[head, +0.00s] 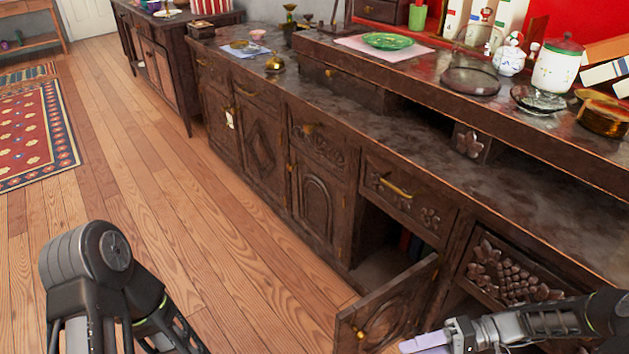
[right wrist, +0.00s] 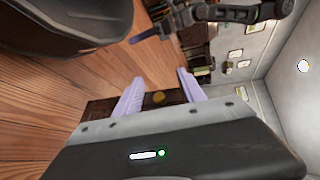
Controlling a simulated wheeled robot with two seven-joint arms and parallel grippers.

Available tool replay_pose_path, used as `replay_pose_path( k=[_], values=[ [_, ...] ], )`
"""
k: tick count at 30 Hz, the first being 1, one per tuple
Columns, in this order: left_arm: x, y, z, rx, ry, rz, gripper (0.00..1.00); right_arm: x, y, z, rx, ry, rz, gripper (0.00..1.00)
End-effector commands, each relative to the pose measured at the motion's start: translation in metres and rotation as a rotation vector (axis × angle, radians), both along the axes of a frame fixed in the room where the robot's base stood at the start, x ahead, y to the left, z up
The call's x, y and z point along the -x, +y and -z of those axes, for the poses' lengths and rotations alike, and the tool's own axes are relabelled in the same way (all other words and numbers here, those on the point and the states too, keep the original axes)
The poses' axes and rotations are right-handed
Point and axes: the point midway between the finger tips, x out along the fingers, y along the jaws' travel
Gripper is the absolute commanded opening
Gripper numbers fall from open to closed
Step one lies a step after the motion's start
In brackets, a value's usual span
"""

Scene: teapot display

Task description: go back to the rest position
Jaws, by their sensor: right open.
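My right gripper (head: 424,343) is at the bottom right of the head view, beside the open cabinet door (head: 385,312). In the right wrist view the pale fingers of this gripper (right wrist: 159,76) are spread apart. A round brass knob (right wrist: 158,98) shows between them on a dark wooden panel; I see no contact with it. My left arm (head: 105,285) is at the lower left of the head view, its gripper out of that frame.
The open door stands out from the dark sideboard (head: 318,200) over the wooden floor (head: 230,290). The countertop (head: 470,165) is mostly bare. The floor at the left is free up to a patterned rug (head: 35,135).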

Motion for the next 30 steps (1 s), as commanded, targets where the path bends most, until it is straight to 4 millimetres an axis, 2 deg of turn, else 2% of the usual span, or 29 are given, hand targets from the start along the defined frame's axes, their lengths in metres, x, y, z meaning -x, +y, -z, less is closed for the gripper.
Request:
replay_pose_path(
  k=[8,17,21,24,27,30],
  values=[
    [0.000,0.000,0.000,0.000,0.000,0.000,0.14,-0.007,-0.003,0.035,0.145,0.091,0.078,0.47],
    [0.000,0.000,0.000,0.000,0.000,0.000,0.14,0.007,-0.005,0.115,0.467,0.276,0.244,0.47],
    [0.000,0.000,0.000,0.000,0.000,0.000,0.14,0.023,0.004,0.158,0.691,0.328,0.342,0.47],
    [0.000,0.000,0.000,0.000,0.000,0.000,0.14,0.034,0.016,0.178,0.830,0.303,0.409,0.47],
    [0.000,0.000,0.000,0.000,0.000,0.000,0.14,0.041,0.030,0.184,0.914,0.245,0.455,0.47],
    [0.000,0.000,0.000,0.000,0.000,0.000,0.14,0.049,0.050,0.181,0.958,0.164,0.470,0.47]
  ],
)
